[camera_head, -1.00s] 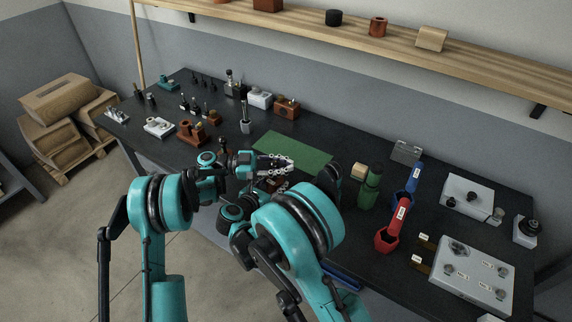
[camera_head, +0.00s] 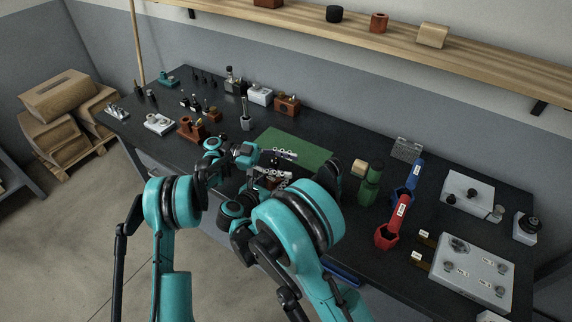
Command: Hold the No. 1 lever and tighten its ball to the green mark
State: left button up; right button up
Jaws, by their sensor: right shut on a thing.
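My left gripper (camera_head: 284,155) is over the near part of the green mat, at the bench's front side; whether its fingers are open is too small to tell. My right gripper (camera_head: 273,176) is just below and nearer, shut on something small. Reddish-brown and dark parts (camera_head: 274,184) show between and under the fingers. I cannot make out the No. 1 lever, its ball or the green mark; the grippers and my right arm cover that spot.
The green mat (camera_head: 305,150) is mostly bare. Brown blocks (camera_head: 192,130) and small fittings stand left. A green cylinder (camera_head: 370,185), red tool (camera_head: 388,236), blue tool (camera_head: 413,178) and grey plate (camera_head: 470,272) are right. A wooden shelf (camera_head: 480,60) runs along the wall.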

pick_arm(q)
notch_tip(320, 180, up, 10)
dwell(0.5)
jog(key=shift+o, duration=0.3)
